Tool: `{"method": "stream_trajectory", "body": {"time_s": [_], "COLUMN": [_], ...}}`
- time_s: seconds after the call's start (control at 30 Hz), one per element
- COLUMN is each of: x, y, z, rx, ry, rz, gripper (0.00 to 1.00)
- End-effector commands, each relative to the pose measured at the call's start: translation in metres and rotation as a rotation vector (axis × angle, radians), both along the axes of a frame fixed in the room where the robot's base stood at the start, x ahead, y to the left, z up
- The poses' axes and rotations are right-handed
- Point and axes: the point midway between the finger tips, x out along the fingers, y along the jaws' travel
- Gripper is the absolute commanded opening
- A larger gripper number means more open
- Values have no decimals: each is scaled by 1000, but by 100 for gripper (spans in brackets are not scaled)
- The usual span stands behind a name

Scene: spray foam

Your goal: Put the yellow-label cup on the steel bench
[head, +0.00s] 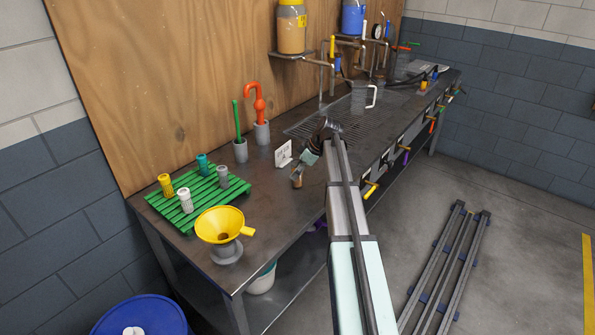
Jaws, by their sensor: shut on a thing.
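The steel bench (285,208) runs from the front left to the back right along the wooden board. My gripper (297,178) is low over its front half, right of a small white sign (283,155). It is shut on a small brownish thing, mostly hidden by the fingers; I cannot tell whether this is the yellow-label cup or whether it touches the bench. A yellow-lidded jar (291,38) with amber contents and a yellow label is on a raised shelf at the back.
A green slatted rack (208,207) with several small cylinders and a yellow funnel (220,226) stand at the bench's left end. Grey holders with a green rod (237,118) and a red hooked tube (253,100) stand behind. A blue jar (353,20) is higher up. Metal rails (445,265) lie on the floor.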

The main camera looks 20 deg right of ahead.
Motion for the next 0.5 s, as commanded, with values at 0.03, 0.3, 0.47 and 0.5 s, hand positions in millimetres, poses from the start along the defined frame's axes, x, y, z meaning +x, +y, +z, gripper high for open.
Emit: {"method": "stream_trajectory", "body": {"time_s": [0.03,0.3,0.47,0.5], "x": [0,0,0,0], "y": [0,0,0,0], "z": [-2,-2,-2,-1], "rx": [0,0,0,0], "ry": [0,0,0,0], "rz": [0,0,0,0], "gripper": [7,71,71,71]}}
